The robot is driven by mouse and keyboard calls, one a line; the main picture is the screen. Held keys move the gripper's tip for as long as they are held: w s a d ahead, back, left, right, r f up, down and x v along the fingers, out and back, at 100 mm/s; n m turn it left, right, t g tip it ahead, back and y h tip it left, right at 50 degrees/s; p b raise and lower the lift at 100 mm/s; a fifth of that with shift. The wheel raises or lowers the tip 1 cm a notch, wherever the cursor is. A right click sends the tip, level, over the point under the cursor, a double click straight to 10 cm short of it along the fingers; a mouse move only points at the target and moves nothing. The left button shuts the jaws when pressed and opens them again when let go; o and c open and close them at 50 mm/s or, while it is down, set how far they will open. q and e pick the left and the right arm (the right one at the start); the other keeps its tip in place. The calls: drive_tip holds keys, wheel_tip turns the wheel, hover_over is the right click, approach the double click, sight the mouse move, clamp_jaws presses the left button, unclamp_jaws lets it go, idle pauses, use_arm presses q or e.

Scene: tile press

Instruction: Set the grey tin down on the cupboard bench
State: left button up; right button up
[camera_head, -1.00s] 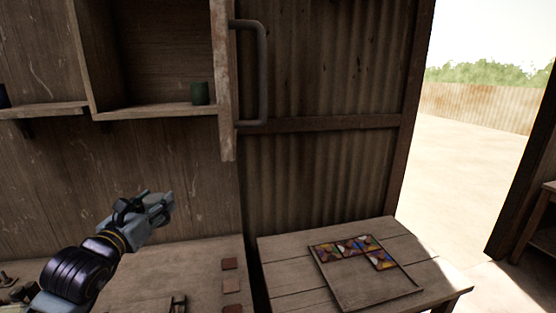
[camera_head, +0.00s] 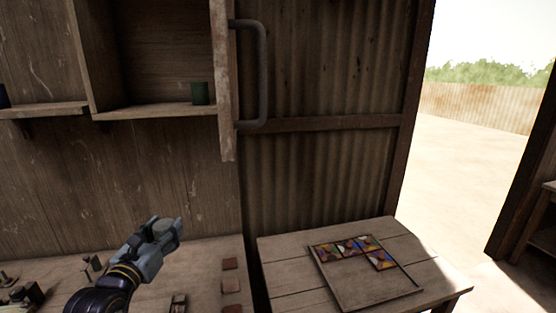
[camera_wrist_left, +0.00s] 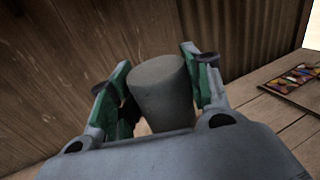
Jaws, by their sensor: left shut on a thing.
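The grey tin (camera_wrist_left: 163,95) is between the green-padded fingers of my left gripper (camera_wrist_left: 155,88) in the left wrist view. My left gripper (camera_head: 165,232) is shut on the tin, and in the head view the tin's grey top (camera_head: 164,226) shows between the fingers. The wooden bench (camera_head: 200,267) along the plank wall lies below and around the gripper. I cannot tell whether the tin touches the bench. My right gripper is not in view.
Small square tiles (camera_head: 231,285) lie along the bench's right edge, with dark tools (camera_head: 25,292) at its left. A separate table (camera_head: 290,250) holds a tile-patterned board (camera_head: 350,285).

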use_arm(q)
drive_tip(key=shift+n+y, duration=0.5)
drive_tip(key=shift+y, duration=0.3)
drive_tip(key=s+d+f, duration=0.2)
drive_tip(key=f, duration=0.7)
drive_tip(key=s+d+f, duration=0.2)
drive_tip(key=d+f, duration=0.1)
drive_tip(key=f, duration=0.6)
drive_tip(key=s+d+f, duration=0.2)
drive_tip(key=f, duration=0.8)
drive_tip(key=shift+s+d, duration=0.1)
drive_tip(key=shift+d, duration=0.05)
drive_tip(key=shift+r, duration=0.1)
